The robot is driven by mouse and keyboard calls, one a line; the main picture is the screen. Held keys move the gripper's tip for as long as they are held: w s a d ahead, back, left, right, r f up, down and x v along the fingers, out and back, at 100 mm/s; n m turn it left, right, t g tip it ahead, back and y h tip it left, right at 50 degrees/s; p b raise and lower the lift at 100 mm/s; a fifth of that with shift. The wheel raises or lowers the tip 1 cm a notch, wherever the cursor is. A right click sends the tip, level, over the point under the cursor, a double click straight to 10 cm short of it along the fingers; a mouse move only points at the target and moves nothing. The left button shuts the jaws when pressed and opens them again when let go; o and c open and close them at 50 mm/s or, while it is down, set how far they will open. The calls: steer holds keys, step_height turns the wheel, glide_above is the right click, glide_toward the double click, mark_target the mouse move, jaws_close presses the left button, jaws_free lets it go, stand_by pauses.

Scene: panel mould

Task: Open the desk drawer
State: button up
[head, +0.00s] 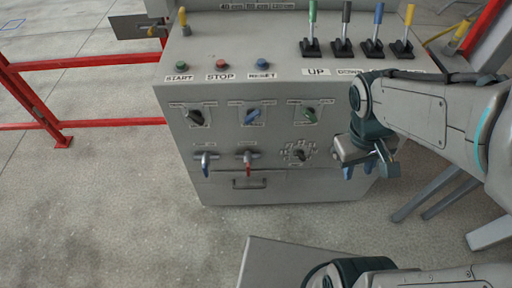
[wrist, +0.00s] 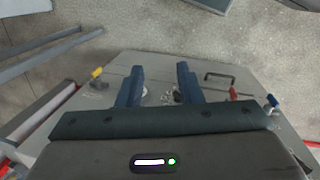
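The desk drawer (head: 220,190) is in the lower part of the grey console's front in the head view, and its front looks flush and shut. Its dark bar handle (head: 250,183) is in the middle of the drawer front. The handle also shows in the wrist view (wrist: 219,77), right of my fingers. My gripper (head: 358,172) is at the right side of the console front, well to the right of the handle and apart from it. In the wrist view my gripper's two blue fingers (wrist: 159,84) are spread apart with nothing held between them.
Above the drawer are a blue-handled valve (head: 206,161), a red-handled valve (head: 248,162) and a dial (head: 299,153). Several knobs sit higher. A red rail (head: 90,63) stands at left. The floor before the drawer is partly clear, with a grey panel (head: 275,262) lower down.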

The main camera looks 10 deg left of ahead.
steer(key=w+a+f+n+h+b, duration=0.1)
steer(key=w+f+n+h+b, duration=0.1)
steer(key=f+n+h+b, duration=0.5)
steer(key=w+a+f+n+h+b, duration=0.15)
steer(key=f+n, duration=0.35)
steer(key=f, duration=0.6)
steer(key=m+t+y+b, duration=1.6)
steer(key=m+t, duration=0.4)
steer(key=m, duration=1.2)
glide_toward(248, 187)
steer(key=shift+h, duration=0.45)
steer(key=b+x, duration=0.1)
steer(key=x, duration=0.2)
steer(key=b+x, duration=0.1)
steer(key=x, duration=0.2)
steer(key=b+x, duration=0.2)
steer(key=x, duration=0.2)
steer(key=shift+w+a+f, duration=0.1)
steer(key=shift+a+f, duration=0.05)
steer(key=shift+f, duration=0.15)
jaws_close()
